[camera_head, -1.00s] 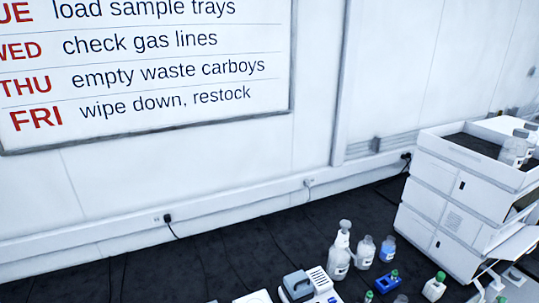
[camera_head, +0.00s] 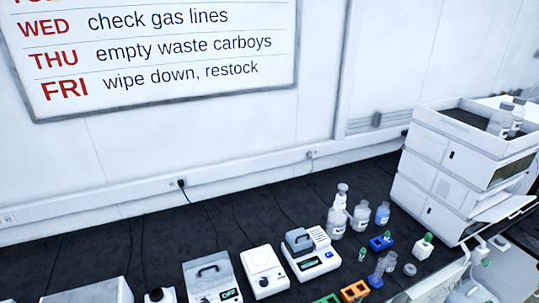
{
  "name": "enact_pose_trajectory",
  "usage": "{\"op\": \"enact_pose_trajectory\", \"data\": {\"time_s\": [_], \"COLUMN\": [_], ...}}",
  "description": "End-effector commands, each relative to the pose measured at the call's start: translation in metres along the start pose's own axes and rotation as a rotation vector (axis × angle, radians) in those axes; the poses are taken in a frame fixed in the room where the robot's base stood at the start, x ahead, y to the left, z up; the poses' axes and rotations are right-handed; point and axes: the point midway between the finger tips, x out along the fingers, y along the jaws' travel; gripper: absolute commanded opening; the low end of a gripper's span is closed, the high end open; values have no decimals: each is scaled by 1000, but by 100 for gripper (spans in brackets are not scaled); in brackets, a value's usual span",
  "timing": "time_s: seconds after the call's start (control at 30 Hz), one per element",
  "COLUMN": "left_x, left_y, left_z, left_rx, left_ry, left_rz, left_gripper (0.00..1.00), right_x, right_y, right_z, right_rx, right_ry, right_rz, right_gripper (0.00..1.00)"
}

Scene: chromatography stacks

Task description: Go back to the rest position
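Neither of my grippers can be made out in the head view. The view looks down at a dark bench top (camera_head: 80,262) along a white wall. A white stacked chromatography instrument (camera_head: 455,170) stands at the right, with clear bottles (camera_head: 500,122) in its top tray. Pale shapes at the bottom right edge are cut off, and I cannot tell what they are.
Small bench devices (camera_head: 264,272) stand in a row along the front.

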Motion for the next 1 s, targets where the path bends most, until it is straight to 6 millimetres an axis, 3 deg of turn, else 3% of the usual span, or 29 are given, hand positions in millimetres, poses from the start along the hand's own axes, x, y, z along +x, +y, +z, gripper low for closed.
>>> {"op": "enact_pose_trajectory", "data": {"time_s": [0.33,0.6,1.0], "left_x": [0,0,0], "left_y": [1,1,1], "left_z": [9,10,8], "left_rx": [-1,-1,-1], "left_ry": [-12,-15,-11], "left_rz": [1,1,1], "left_gripper": [100,100,100], "right_x": [-43,-113,-186], "right_y": [50,119,186], "right_z": [82,151,181], "right_rx": [-150,-330,-502], "right_ry": [-273,-538,-664], "right_rz": [-32,-163,-334], "right_gripper": [36,36,36]}}
